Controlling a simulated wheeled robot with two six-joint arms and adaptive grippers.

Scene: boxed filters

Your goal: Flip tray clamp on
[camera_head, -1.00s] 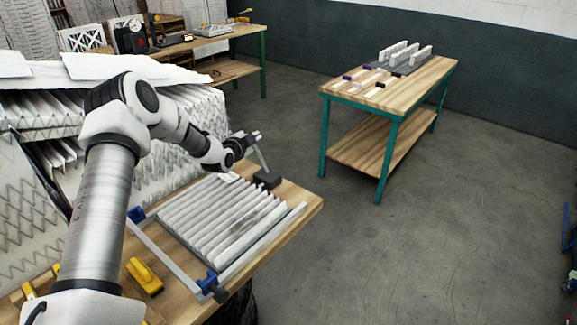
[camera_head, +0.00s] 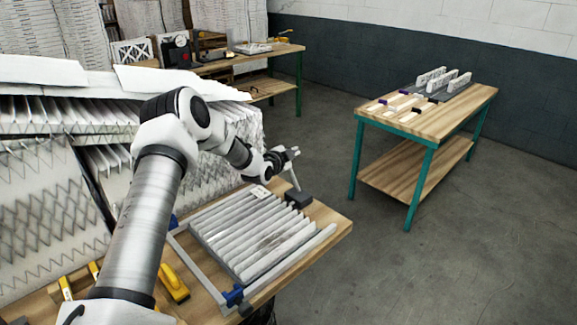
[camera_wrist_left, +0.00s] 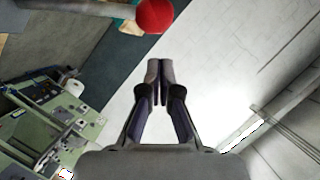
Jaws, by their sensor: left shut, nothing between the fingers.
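A pleated filter (camera_head: 250,234) lies in a pale frame-like tray (camera_head: 210,284) with blue corner pieces on the near wooden table. A dark clamp block (camera_head: 298,199) sits at the tray's far right corner. A thin grey lever (camera_head: 294,178) stands up from beside it, slightly tilted. My left gripper (camera_head: 292,153) is just above the lever's top; whether they touch cannot be told. In the left wrist view, my left gripper (camera_wrist_left: 160,70) is shut with nothing between its fingertips. A red ball (camera_wrist_left: 155,14) shows beyond the fingertips; what it belongs to is unclear. My right gripper is not in view.
Stacked pleated filters (camera_head: 50,180) stand left of the table, behind my left arm. A yellow-handled tool (camera_head: 173,283) lies left of the tray. A second table (camera_head: 440,120) with white pieces stands at the back right. A workbench (camera_head: 235,62) is at the back. The floor between is clear.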

